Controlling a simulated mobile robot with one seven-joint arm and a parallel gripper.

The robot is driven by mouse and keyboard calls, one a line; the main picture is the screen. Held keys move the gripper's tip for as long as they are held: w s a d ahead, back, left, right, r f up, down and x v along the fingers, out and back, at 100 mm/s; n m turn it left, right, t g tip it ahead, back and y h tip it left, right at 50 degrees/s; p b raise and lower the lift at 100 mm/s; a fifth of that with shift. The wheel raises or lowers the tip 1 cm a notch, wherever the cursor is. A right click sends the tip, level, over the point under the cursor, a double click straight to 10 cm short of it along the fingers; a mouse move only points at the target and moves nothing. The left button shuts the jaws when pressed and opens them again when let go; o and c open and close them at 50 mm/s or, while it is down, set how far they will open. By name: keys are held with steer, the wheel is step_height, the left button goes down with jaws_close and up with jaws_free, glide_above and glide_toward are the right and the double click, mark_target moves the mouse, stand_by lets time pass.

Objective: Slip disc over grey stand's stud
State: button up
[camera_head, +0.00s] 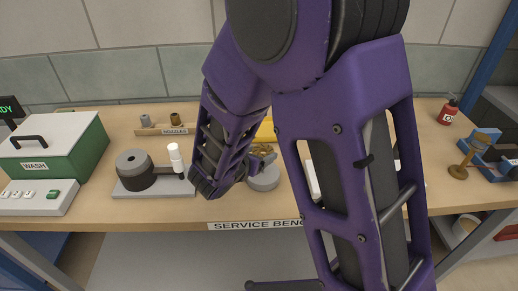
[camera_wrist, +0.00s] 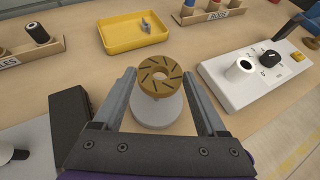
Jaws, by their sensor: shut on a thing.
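The disc (camera_wrist: 149,84), gold-brown with dark slots and a centre hole, sits between the two fingertips of my gripper (camera_wrist: 160,76) in the wrist view. My gripper is shut on its edges. The grey stand (camera_wrist: 158,118) is a round pale base directly below and on the near side of the disc. It also shows in the head view (camera_head: 264,183), just under my gripper (camera_head: 263,160).
A yellow tray (camera_wrist: 112,42) with a small grey part lies behind. A white panel with knobs (camera_wrist: 235,91) stands right of the stand. A nozzle rack (camera_head: 160,130) stands at the back.

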steer(key=shift+f, duration=0.95)
steer(key=shift+f+b, duration=1.2)
steer(key=shift+b, duration=0.15)
steer(key=o, duration=1.5)
steer(key=shift+s, duration=0.1)
steer(key=p+v, duration=0.1)
steer(key=v, duration=1.6)
steer(key=shift+s+p, duration=0.15)
steer(key=shift+p, duration=0.2)
